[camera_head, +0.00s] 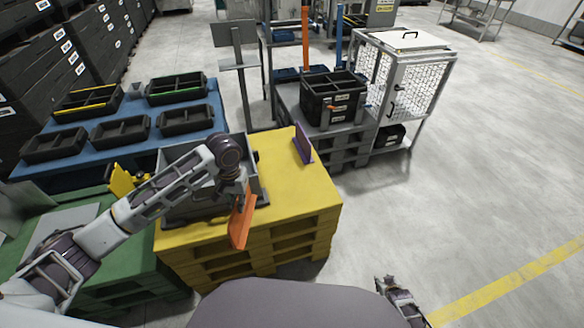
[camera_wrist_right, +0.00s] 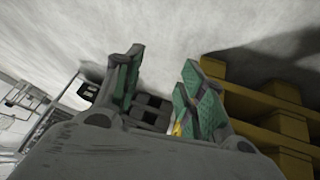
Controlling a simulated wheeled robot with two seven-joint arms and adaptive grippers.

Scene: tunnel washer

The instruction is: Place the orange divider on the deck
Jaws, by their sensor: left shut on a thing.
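The orange divider (camera_head: 241,222) is a flat plate held upright by my left gripper (camera_head: 240,196). The gripper is shut on its upper part and hides some of it. The divider shows in front of the grey crate, over the front part of the yellow deck (camera_head: 305,195); whether it touches the deck I cannot tell. My right gripper (camera_head: 388,284) is low at the right, over the floor and away from the deck. In the right wrist view its two green-padded fingers (camera_wrist_right: 157,88) are apart with nothing between them.
A grey crate (camera_head: 262,188) stands on the deck behind my left gripper. A purple divider (camera_head: 303,144) stands at the deck's back. A blue table (camera_head: 200,135) with black trays is at the left. A black crate (camera_head: 335,97) and mesh cage (camera_head: 425,75) stand behind. The deck's right side is bare.

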